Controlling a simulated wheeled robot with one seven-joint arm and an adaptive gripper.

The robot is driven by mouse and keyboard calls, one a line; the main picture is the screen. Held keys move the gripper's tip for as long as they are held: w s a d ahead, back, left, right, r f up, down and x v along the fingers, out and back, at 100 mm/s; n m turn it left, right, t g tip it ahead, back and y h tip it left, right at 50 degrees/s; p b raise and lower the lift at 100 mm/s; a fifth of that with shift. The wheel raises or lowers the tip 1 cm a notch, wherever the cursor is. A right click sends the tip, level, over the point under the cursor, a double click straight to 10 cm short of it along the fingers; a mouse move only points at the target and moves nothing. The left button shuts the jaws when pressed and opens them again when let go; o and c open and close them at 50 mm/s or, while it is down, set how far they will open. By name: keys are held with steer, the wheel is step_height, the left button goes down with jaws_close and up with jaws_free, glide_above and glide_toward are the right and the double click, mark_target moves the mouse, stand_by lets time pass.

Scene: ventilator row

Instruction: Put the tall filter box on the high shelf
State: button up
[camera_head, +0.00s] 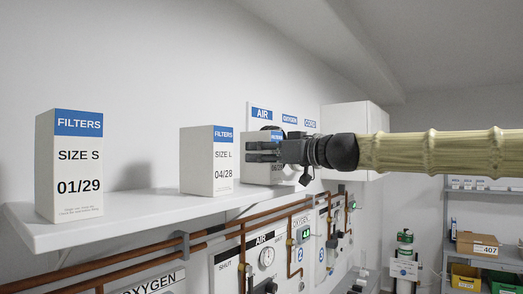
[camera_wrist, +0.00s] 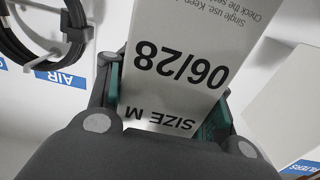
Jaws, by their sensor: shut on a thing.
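My gripper (camera_head: 264,152) reaches in from the right and is shut on a white filter box (camera_head: 277,173) with a blue FILTERS band. In the wrist view the held box (camera_wrist: 178,70) reads SIZE M and 06/28, upside down in the picture, between the two fingers. In the head view my fingers cover much of its front. The box is by the far end of the white high shelf (camera_head: 130,222), beyond the SIZE L box. I cannot tell whether its base touches the shelf.
A SIZE S filter box (camera_head: 75,170) stands on the near shelf end, and a SIZE L box (camera_head: 210,165) stands between it and my gripper. Bare shelf lies between those two. Copper pipes (camera_head: 200,243) and gas panels are below. A white cabinet (camera_head: 345,118) is behind my gripper.

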steer(key=shift+a+f, duration=0.1)
steer(key=shift+a, duration=0.1)
steer(key=shift+d+f+b, duration=0.1)
steer(key=shift+f+b, duration=0.05)
steer(key=shift+b, duration=0.15)
steer(key=o, duration=1.1)
steer(key=shift+r+p, duration=0.3)
steer(key=shift+p, duration=0.1)
steer(key=b+v, duration=0.4)
steer(key=v, duration=0.8)
steer(key=shift+f, duration=0.15)
